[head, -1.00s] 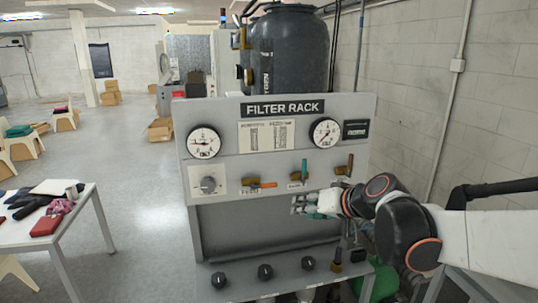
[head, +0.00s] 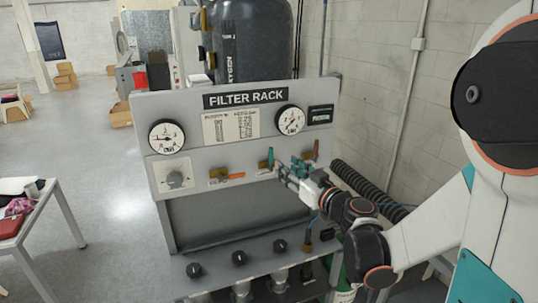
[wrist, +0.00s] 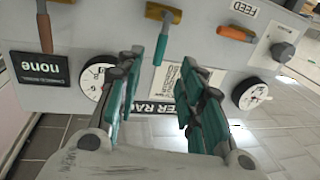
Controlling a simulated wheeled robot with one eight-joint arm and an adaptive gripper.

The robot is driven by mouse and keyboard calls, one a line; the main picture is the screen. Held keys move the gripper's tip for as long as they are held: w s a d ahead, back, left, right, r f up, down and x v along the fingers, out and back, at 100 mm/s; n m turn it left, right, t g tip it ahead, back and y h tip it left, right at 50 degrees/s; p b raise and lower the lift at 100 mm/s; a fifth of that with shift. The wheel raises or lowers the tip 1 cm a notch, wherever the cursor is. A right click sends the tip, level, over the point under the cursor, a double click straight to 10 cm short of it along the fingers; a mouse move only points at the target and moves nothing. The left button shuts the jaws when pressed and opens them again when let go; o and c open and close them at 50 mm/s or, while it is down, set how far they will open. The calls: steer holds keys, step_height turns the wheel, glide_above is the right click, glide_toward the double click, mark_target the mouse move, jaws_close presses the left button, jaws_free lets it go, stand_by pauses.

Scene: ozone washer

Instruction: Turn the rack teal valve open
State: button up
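The teal valve handle (head: 270,157) stands upright on its brass valve in the middle of the filter rack panel (head: 190,201). In the wrist view, which is upside down, the teal handle (wrist: 161,48) hangs from its brass body near the top centre. My gripper (head: 289,168) is just right of the handle in the head view. In the wrist view the fingers of my gripper (wrist: 163,72) are spread with nothing between them, and the handle lies beyond the gap between their tips. I cannot tell the exact distance, but no contact shows.
An orange lever (head: 231,177) lies sideways left of the teal valve, and a brown lever (head: 316,149) is to its right. A grey knob (head: 175,180) and two gauges are on the panel. Black knobs (head: 239,258) line the lower shelf. A corrugated hose (head: 365,187) runs behind my arm.

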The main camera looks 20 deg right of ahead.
mark_target(272, 156)
steer(key=p+x, duration=0.1)
steer(key=x, duration=0.9)
jaws_close()
